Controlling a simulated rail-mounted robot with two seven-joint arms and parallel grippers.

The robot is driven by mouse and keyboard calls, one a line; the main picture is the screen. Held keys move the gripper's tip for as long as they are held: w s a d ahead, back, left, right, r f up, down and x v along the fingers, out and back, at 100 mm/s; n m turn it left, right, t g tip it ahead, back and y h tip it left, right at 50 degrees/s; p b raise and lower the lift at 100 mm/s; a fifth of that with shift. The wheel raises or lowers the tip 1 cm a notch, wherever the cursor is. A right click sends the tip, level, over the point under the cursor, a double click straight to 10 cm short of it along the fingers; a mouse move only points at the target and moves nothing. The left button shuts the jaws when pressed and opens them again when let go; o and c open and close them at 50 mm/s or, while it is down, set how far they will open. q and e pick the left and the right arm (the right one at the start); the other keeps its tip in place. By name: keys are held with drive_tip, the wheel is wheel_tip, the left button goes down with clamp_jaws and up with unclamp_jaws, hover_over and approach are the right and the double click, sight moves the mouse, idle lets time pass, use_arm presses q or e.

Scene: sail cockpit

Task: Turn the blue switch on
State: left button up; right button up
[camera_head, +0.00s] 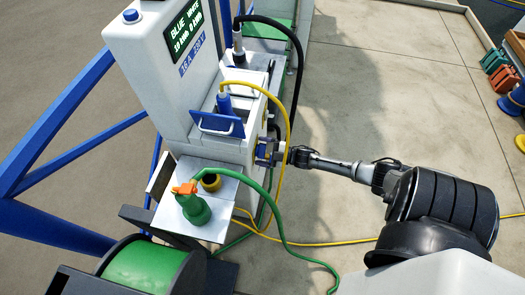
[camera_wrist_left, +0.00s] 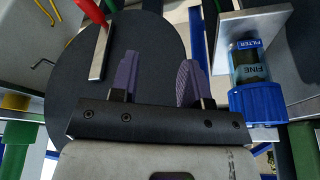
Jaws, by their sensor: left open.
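The white pedestal (camera_head: 158,55) with a green-lit display stands left of centre in the head view. A small blue part (camera_head: 262,150), perhaps the blue switch, is on its right side, largely covered by my right gripper (camera_head: 269,152). My right arm reaches it from the right, with the fingertips close to or at the pedestal's side. Whether they touch or grip the blue part cannot be seen. My left gripper (camera_wrist_left: 158,82) shows in the left wrist view with purple fingers spread and nothing between them. It is not clearly seen in the head view.
A blue flap (camera_head: 217,124) and a yellow cable (camera_head: 289,112) are on the pedestal's front. A green plug (camera_head: 194,208) with a green cable stands on a shelf below. In the left wrist view, a blue-capped filter (camera_wrist_left: 257,103) is right of my fingers. Open deck lies to the right.

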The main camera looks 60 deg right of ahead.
drive_tip(key=shift+s, duration=0.3)
drive_tip(key=p+v, duration=0.2)
drive_tip(key=v, duration=1.1)
drive_tip(key=shift+d, duration=0.1)
